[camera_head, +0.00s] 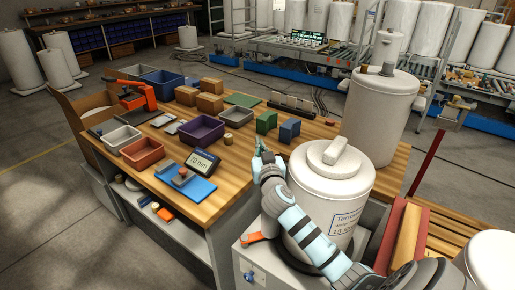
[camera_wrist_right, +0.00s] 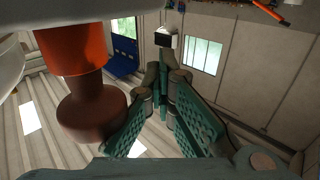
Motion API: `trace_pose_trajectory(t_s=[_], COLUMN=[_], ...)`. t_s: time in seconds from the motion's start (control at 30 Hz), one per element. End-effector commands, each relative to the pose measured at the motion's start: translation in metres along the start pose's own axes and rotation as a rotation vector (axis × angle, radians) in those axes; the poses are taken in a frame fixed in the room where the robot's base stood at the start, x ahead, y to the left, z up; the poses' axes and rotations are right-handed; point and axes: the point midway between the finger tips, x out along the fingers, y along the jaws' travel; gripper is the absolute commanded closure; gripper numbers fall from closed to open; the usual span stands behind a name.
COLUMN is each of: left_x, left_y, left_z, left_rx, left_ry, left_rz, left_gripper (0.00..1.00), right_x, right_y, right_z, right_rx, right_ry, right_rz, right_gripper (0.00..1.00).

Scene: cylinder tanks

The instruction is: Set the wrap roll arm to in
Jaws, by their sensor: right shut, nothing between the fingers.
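My right gripper (camera_head: 259,147) is over the bench's near right edge, left of the tank and well above the orange piece. In the right wrist view my right gripper (camera_wrist_right: 162,85) is shut and empty. An orange cylinder (camera_wrist_right: 72,50) with a dark red knob (camera_wrist_right: 92,108) is close on its left, apart from the fingers. My left gripper is not in view.
The wooden bench (camera_head: 235,177) holds bins, boxes, a display (camera_head: 202,161) and an orange tool (camera_head: 138,95). A second white tank (camera_head: 380,110) stands behind the labelled one. A red and wood frame (camera_head: 400,235) is at right.

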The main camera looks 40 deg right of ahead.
Motion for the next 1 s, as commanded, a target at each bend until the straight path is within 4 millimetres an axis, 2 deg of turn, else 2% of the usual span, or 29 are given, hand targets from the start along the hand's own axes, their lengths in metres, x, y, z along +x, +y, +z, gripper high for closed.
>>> trace_pose_trajectory(t_s=[0.03,0.2,0.37,0.57,0.6,0.77,1.0], left_x=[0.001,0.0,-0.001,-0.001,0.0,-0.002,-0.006], left_y=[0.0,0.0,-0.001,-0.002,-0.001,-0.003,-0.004], left_z=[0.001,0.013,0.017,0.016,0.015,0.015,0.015], left_rx=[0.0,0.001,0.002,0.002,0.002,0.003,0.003], left_ry=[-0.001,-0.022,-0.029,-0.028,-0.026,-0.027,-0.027], left_rz=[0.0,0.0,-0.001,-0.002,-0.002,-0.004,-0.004], left_gripper=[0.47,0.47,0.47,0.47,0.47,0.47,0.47], right_x=[0.0,-0.001,-0.001,0.001,0.004,-0.002,-0.023], right_y=[0.003,0.002,0.003,0.007,0.019,0.015,-0.004], right_z=[0.008,0.008,0.008,0.009,0.011,0.013,0.013], right_rx=[-0.006,-0.008,-0.009,-0.007,0.0,0.006,0.008], right_ry=[-0.018,-0.018,-0.018,-0.019,-0.019,-0.022,-0.025], right_rz=[0.011,0.01,0.011,0.014,0.014,0.015,0.011], right_gripper=[0.95,0.71,0.55,0.55,0.55,0.55,0.55])
